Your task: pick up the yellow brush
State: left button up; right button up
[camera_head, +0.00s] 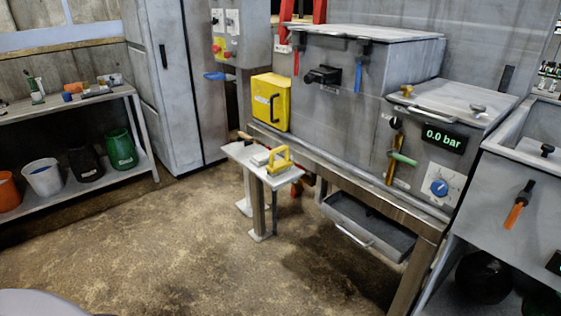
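A yellow-handled tool (281,160), which looks like the yellow brush, lies on the small pale side table (240,150). Its yellow handle arches above the tabletop. A light grey block (261,159) sits against its left side; I cannot tell whether it is part of the brush. Neither of my grippers is in view.
The compactor bench (340,168) stands behind and right of the side table, with a drawer (365,225) low at its front. A yellow box (270,102) is mounted behind. A shelf (75,105) with several buckets stands at left. The floor (170,240) in front is clear.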

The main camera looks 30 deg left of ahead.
aim_at(275, 169)
jog(key=i+j+z, duration=0.1)
jog(key=j, duration=0.25)
jog(key=i+j, duration=0.25)
jog(key=j, duration=0.15)
jog(key=i+j+z, duration=0.15)
jog(key=j, duration=0.2)
jog(key=i+j, duration=0.15)
jog(key=j, duration=0.25)
jog(key=z, duration=0.05)
